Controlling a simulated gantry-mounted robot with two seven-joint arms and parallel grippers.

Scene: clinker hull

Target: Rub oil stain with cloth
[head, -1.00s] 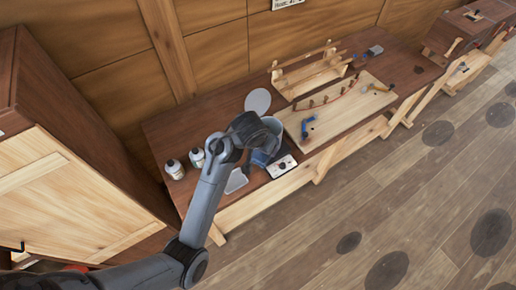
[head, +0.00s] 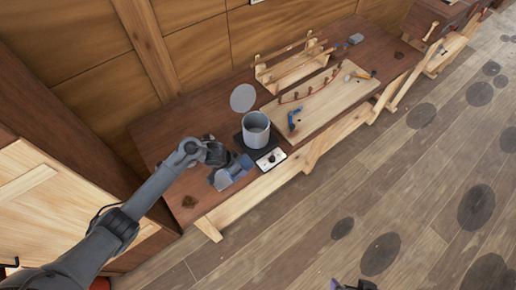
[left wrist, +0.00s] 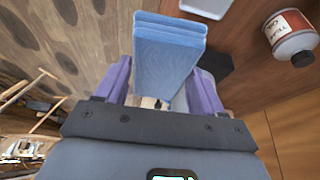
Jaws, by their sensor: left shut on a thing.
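My left gripper (head: 228,160) is over the near left part of the bench, left of a grey pot. It is shut on a folded blue cloth (left wrist: 168,55), seen between its purple fingers in the left wrist view. In the head view the cloth (head: 239,168) shows only in part. A rough brown stain (head: 190,201) marks the bench top near its left end, left of the gripper. A smaller dark spot (head: 398,55) lies at the far right; I cannot tell which is oil. A dark part at the bottom edge may be my right gripper (head: 350,286), mostly cut off.
The pot (head: 256,133) stands open behind a small white panel (head: 270,159). A round lid (head: 243,98) lies behind it. A pale flat plate (head: 221,179) is by the cloth. A labelled bottle (left wrist: 290,35) shows in the wrist view. A board (head: 325,98) with tools lies right.

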